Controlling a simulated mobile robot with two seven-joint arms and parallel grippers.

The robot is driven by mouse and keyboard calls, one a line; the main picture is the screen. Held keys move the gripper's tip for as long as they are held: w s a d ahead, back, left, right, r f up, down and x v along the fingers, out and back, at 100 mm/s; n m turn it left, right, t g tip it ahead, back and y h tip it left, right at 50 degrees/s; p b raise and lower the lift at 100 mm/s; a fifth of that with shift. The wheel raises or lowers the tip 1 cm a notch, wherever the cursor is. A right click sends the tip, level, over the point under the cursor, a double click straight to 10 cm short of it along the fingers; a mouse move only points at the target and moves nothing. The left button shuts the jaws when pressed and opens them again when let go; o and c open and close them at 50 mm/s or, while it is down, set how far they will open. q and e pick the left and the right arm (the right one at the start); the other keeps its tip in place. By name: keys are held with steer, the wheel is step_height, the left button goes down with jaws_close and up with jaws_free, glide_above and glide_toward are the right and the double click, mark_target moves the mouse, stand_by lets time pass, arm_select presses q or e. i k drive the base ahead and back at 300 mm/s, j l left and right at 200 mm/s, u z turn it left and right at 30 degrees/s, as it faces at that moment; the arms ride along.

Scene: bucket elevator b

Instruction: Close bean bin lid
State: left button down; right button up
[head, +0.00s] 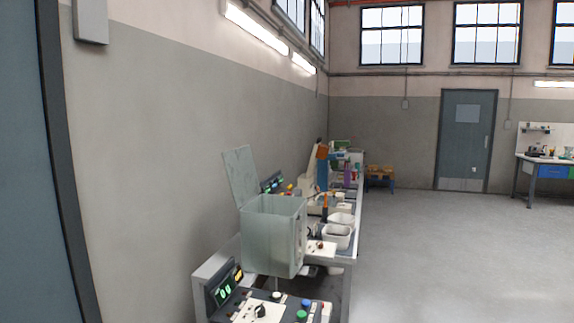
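The bean bin looks to be the pale, translucent box (272,238) on the workbench at the lower middle of the head view. Its lid (240,176) stands open, tilted up and back at the bin's left side. The bin's contents cannot be made out. Neither of my grippers shows in the head view.
The bench (350,260) runs along the left wall. A control panel (265,305) with green digits and coloured knobs stands in front of the bin. White tubs (338,236) lie right of it. The floor (450,260) to the right is clear. A door (465,140) is at the back.

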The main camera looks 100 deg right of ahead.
mark_target(239, 166)
steer(key=z, duration=1.85)
